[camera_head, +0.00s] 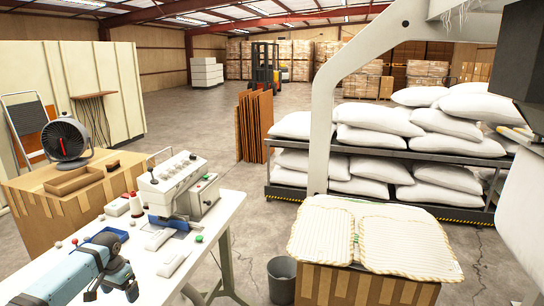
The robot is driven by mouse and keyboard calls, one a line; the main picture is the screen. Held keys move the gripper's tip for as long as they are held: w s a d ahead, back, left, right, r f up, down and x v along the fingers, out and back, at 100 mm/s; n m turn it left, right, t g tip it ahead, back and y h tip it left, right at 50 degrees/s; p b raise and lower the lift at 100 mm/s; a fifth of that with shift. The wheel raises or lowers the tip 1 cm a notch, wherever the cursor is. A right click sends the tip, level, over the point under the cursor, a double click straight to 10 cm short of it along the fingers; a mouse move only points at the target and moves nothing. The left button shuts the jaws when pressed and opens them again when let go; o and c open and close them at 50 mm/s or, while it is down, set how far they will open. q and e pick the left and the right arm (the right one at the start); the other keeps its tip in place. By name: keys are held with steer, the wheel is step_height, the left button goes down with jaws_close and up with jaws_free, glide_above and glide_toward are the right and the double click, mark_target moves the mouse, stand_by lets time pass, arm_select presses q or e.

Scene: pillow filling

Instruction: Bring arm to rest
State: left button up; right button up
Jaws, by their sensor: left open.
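My left arm comes in from the lower left, over the white table (225,215). Its dark gripper (112,291) is open and empty, with its two fingers pointing down near the table's front part. What lies directly beneath the fingers is partly hidden by the arm. My right gripper is not in view.
Striped pillow covers (405,245) lie on a cardboard box (365,287) at right. White pillows (375,140) fill a rack behind. A grey bin (282,280) stands between.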

arm_select(q)
steer(key=d+r+n+t+h, duration=0.1)
steer(key=d+r+t+h, duration=0.2)
steer(key=d+r+h, duration=0.35)
steer(key=w+a+r+n+t+y, duration=0.1)
steer(key=w+a+r+t+y, duration=0.4)
steer(key=w+t, duration=0.3)
step_height(320, 180, up, 9)
steer(key=w+a+m+t+y, duration=0.1)
steer(key=w+m+t+y, duration=0.15)
steer(key=t, duration=0.45)
steer(key=s+d+f+g+h, duration=0.1)
steer(key=s+d+f, duration=0.3)
steer(key=s+f, duration=0.35)
steer(key=s+d+f+g, duration=0.2)
steer(key=s+d+f, duration=0.35)
steer(key=f, duration=0.35)
steer(key=s+d+f+g+h, duration=0.1)
steer(key=s+d+f, duration=0.3)
steer(key=s+f, duration=0.4)
steer(key=s+d+f+g, duration=0.1)
steer(key=s+d+f, duration=0.1)
steer(key=s, duration=0.7)
steer(key=s+d+f+g+h, duration=0.1)
steer(key=s+d+f, duration=0.1)
steer(key=s+d, duration=0.3)
steer(key=s+d+f+g+h, duration=0.1)
steer(key=s+d+f, duration=0.2)
steer(key=s, duration=1.1)
steer(key=shift+d+n, duration=0.35)
